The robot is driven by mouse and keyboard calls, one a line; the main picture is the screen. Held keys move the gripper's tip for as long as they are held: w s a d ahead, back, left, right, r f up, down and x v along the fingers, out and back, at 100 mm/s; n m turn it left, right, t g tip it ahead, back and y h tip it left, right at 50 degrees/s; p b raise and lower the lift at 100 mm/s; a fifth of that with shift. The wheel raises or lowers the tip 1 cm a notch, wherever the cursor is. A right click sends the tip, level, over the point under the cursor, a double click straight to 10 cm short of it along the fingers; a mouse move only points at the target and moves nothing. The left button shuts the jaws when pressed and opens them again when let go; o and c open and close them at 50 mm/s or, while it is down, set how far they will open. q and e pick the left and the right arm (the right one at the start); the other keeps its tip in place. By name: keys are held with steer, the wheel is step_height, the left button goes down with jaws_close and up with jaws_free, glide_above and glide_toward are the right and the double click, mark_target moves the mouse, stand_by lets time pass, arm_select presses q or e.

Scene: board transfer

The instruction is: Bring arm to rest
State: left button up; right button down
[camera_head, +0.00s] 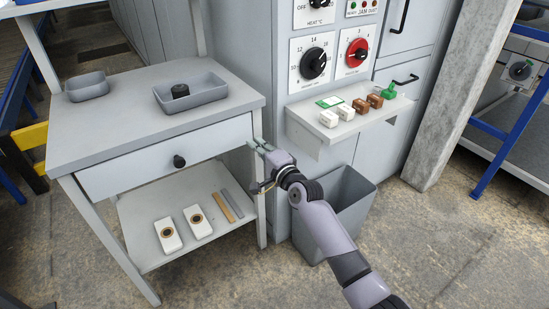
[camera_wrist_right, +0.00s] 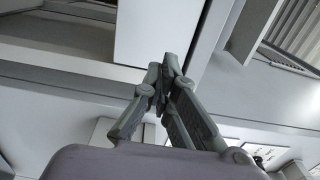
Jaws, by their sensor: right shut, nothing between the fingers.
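My right gripper (camera_head: 256,145) is at the right front corner of the grey workbench (camera_head: 110,122) in the head view, close to the bench's right front leg. Its fingers are shut with nothing between them, and the fingertips meet in the right wrist view (camera_wrist_right: 168,70). The arm comes in from the lower right. I cannot tell whether the fingers touch the bench. My left gripper is not in view.
The bench has a closed drawer (camera_head: 165,159) with a black knob. A grey bin (camera_head: 350,200) stands behind my right arm. A small shelf (camera_head: 345,128) holds white and brown blocks and a green item. A concrete pillar (camera_head: 465,90) stands at right. Floor at lower right is clear.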

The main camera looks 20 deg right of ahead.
steer(key=v, duration=0.6)
steer(key=s+f+n+g+h, duration=0.1)
steer(key=s+f+n+g, duration=0.3)
steer(key=f, duration=0.8)
steer(key=s+f+n+g, duration=0.25)
steer(key=s+f, duration=0.45)
steer(key=f, duration=0.4)
steer(key=s+f+n+g+h, duration=0.2)
steer(key=s+f+n+g, duration=0.5)
steer(key=s+f, duration=1.25)
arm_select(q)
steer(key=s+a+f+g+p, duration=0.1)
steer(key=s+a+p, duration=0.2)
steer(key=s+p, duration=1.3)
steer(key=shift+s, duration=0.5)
arm_select(e)
steer(key=s+d+n+g, duration=0.1)
steer(key=s+d+n, duration=0.1)
steer(key=s, duration=1.1)
steer(key=s+d+n+g+h, duration=0.1)
steer(key=s+d+n+g, duration=0.1)
steer(key=s, duration=1.2)
steer(key=shift+d+f+h, duration=0.15)
steer(key=shift+d+h, duration=0.15)
steer(key=shift+d, duration=0.15)
